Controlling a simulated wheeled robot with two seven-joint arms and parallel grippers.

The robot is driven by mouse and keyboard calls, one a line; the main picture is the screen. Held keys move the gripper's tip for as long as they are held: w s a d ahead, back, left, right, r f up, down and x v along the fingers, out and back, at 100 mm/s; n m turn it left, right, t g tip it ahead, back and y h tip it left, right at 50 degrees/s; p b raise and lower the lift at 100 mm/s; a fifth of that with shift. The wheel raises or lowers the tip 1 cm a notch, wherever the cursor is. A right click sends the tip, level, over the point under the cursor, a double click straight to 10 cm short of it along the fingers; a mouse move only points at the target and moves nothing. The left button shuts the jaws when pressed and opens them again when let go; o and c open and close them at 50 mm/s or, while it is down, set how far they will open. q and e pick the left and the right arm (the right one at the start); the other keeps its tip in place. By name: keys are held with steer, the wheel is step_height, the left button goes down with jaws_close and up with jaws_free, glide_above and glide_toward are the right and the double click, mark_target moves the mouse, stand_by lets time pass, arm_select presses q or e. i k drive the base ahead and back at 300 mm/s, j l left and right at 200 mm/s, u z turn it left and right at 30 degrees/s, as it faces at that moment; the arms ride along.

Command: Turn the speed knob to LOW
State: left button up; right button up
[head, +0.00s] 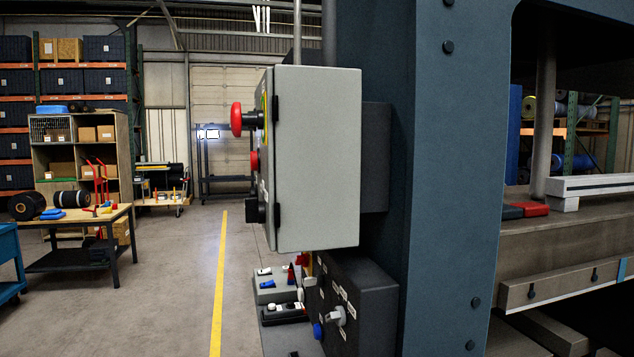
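No gripper of mine shows in the head view. A light grey control box (318,160) is mounted on the side of the blue press frame, seen nearly edge-on.
The blue press column (450,180) fills the middle right. A panel with small switches (273,284) sits low beside the dark box. A wooden table (85,216) with rolls stands at left. Open floor with a yellow line (219,290) lies left of the press.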

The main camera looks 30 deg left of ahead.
mark_target(255, 209)
steer(key=j+u, duration=0.1)
steer(key=u, duration=0.85)
steer(key=k+j, duration=0.05)
